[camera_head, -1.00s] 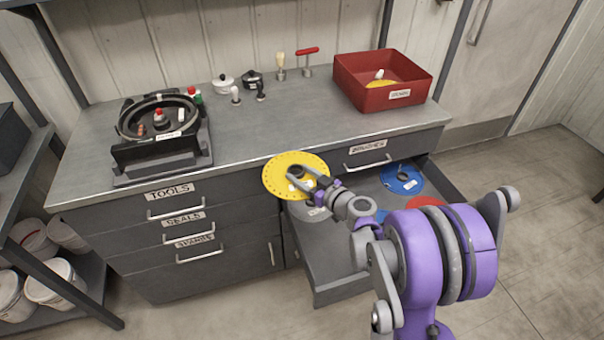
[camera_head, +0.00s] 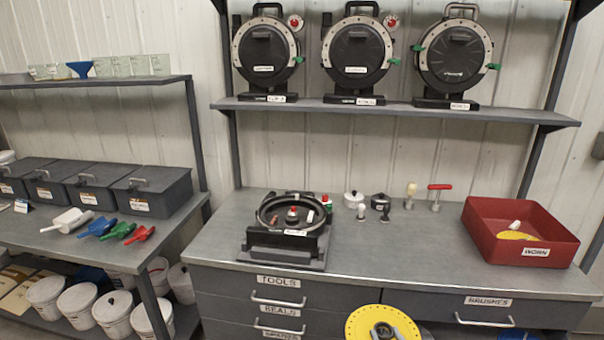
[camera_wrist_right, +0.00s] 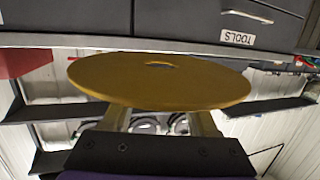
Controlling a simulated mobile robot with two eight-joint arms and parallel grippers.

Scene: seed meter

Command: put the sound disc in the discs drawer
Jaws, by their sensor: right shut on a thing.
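The yellow disc (camera_head: 368,324), with small holes around its rim, is at the bottom edge of the head view, in front of the counter's drawers. My right gripper (camera_head: 386,334) is shut on it near its centre; the lower part is cut off. In the right wrist view the disc (camera_wrist_right: 160,82) spans the picture, apparently level, held by the fingers (camera_wrist_right: 160,118). My left gripper is not in view.
A red WORN bin (camera_head: 515,232) with a yellow disc inside stands on the counter's right. A black round seed meter (camera_head: 290,225) in a stand is at left. Small tools stand between them. Housings (camera_head: 358,55) line the shelf above. The counter's front middle is clear.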

